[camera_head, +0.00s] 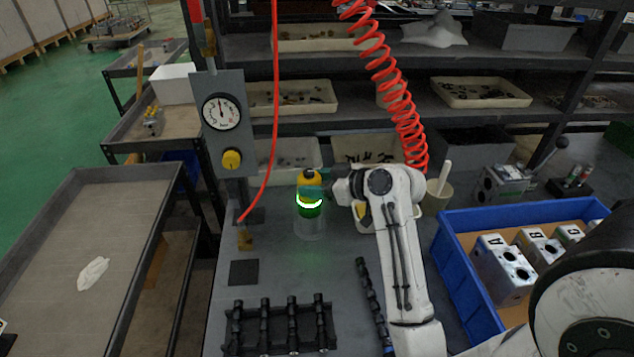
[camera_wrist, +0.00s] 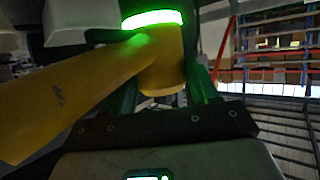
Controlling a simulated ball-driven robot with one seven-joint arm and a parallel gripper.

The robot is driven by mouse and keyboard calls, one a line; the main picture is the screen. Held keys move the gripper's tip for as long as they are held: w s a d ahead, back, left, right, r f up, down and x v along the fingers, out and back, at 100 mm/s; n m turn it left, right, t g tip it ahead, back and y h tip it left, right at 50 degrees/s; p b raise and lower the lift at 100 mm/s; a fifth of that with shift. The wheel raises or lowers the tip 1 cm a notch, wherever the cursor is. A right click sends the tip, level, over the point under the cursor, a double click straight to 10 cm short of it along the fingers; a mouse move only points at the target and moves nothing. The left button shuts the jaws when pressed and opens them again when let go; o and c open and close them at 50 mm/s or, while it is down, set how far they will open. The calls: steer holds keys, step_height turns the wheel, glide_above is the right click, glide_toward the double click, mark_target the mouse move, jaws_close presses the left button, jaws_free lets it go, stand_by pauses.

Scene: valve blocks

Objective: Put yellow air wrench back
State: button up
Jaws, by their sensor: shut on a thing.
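The yellow air wrench (camera_head: 308,178) is upright above the bench in the head view, with a dark cap and a glowing green ring. A pale, see-through cylinder (camera_head: 309,228) stands directly below it; I cannot tell whether the wrench's lower end is inside it or just above. My gripper (camera_head: 318,187) reaches in from the right and is shut on the wrench. In the wrist view the wrench's yellow body (camera_wrist: 70,88) and lit ring lie across and between my fingers (camera_wrist: 160,85). The fingertips are partly hidden by it.
A gauge panel (camera_head: 221,123) with a yellow knob stands left. A red coiled hose (camera_head: 395,85) hangs behind my arm. A blue bin (camera_head: 462,272) with lettered valve blocks is at right. A black rack (camera_head: 279,326) lies in front. Shelves with trays stand behind.

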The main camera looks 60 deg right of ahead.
steer(key=shift+r, duration=0.2)
steer(key=o, duration=1.6)
steer(key=shift+f, duration=0.3)
steer(key=v, duration=1.1)
steer(key=shift+r+b, duration=0.15)
steer(key=shift+b, duration=0.2)
